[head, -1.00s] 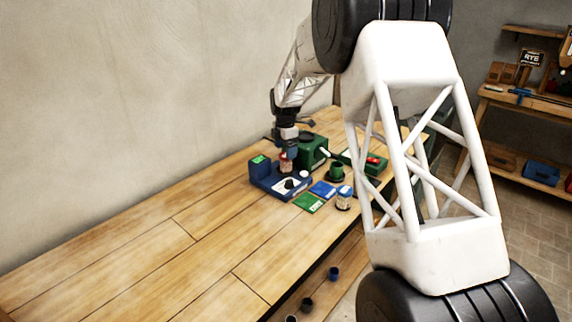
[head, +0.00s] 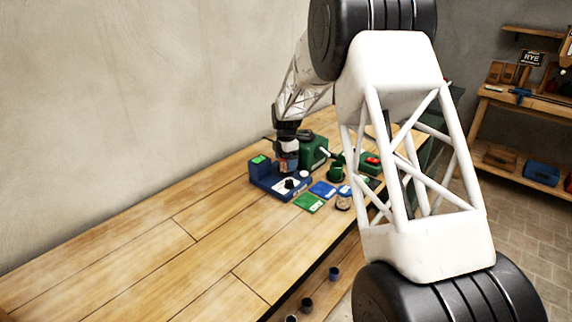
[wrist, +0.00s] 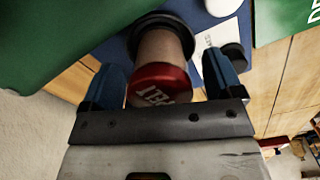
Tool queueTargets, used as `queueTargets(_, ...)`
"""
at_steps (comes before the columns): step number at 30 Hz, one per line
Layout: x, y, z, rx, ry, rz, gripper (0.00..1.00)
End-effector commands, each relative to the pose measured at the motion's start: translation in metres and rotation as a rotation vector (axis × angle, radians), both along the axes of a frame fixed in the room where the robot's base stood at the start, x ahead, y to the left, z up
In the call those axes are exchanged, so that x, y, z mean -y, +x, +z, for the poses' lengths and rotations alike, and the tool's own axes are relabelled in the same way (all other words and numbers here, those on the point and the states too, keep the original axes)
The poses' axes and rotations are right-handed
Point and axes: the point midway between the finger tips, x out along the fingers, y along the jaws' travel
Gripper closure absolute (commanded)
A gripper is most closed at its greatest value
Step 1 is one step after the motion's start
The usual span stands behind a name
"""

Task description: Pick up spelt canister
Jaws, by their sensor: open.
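The canister with a red lid (wrist: 158,84) stands in the wrist view, its pale pinkish body rising from a dark round ring. Lettering on the lid is partly cut off, so I cannot read the whole word. My gripper (wrist: 164,76) is open, with one blue finger on each side of the lid. I cannot tell whether either finger touches it. In the head view my gripper (head: 288,157) is low over the blue scale (head: 266,183), and the canister is mostly hidden there.
A green machine (head: 313,150) stands close behind the scale. A blue card (head: 323,189), a green card (head: 309,203) and a small jar (head: 344,199) lie or stand to the right. The wooden bench (head: 160,250) is clear at the near left.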

Motion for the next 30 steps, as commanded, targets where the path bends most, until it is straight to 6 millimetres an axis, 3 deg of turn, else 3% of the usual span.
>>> queueTargets(4, 0.0, 0.0, 0.0001, 0.0, 0.0, 0.0, 0.14)
queueTargets(17, 0.0, 0.0001, 0.0006, 0.0, 0.0, 0.0, 0.79)
queueTargets(30, 0.0, 0.0002, 0.0083, 0.001, 0.0, 0.0, 0.79)
